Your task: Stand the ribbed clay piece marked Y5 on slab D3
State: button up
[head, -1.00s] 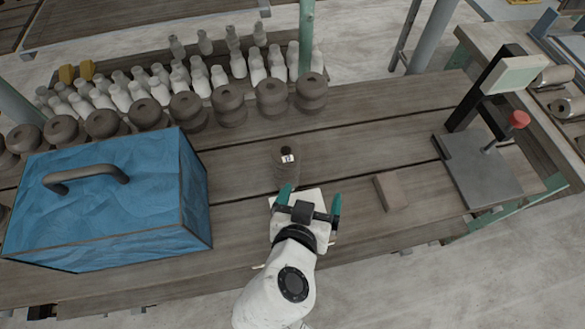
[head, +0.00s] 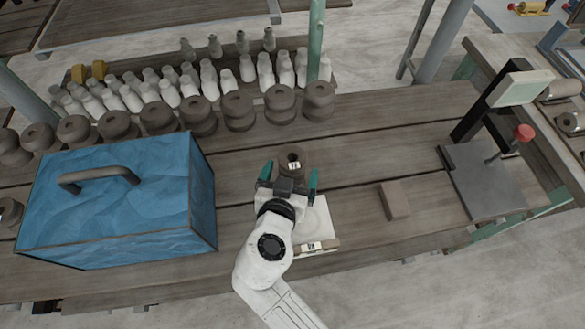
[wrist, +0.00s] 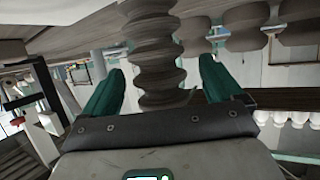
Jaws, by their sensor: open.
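The ribbed clay piece (head: 291,160), dark brown with a hole in its top and a small white label, stands upright on the bench; I cannot read the label. In the wrist view the ribbed piece (wrist: 152,45) hangs from the top of the picture, between the teal fingers. My gripper (head: 289,176) is open, its fingers either side of the piece's near side, with gaps in the wrist view. A pale square slab (head: 318,219) lies on the bench, just right of my wrist and partly hidden by it. A label, too small to read, sits at its front edge.
A blue box with a handle (head: 125,205) stands left of my arm. Rows of dark ribbed pieces (head: 198,115) and pale bottles (head: 208,75) line the back. A brown block (head: 394,200) and a grey scale plate (head: 483,180) lie right, with clear bench between.

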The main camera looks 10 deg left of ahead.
jog(key=shift+x, duration=0.95)
jog(key=c, duration=1.5)
jog(key=shift+r, duration=0.1)
jog(key=shift+c, duration=0.8)
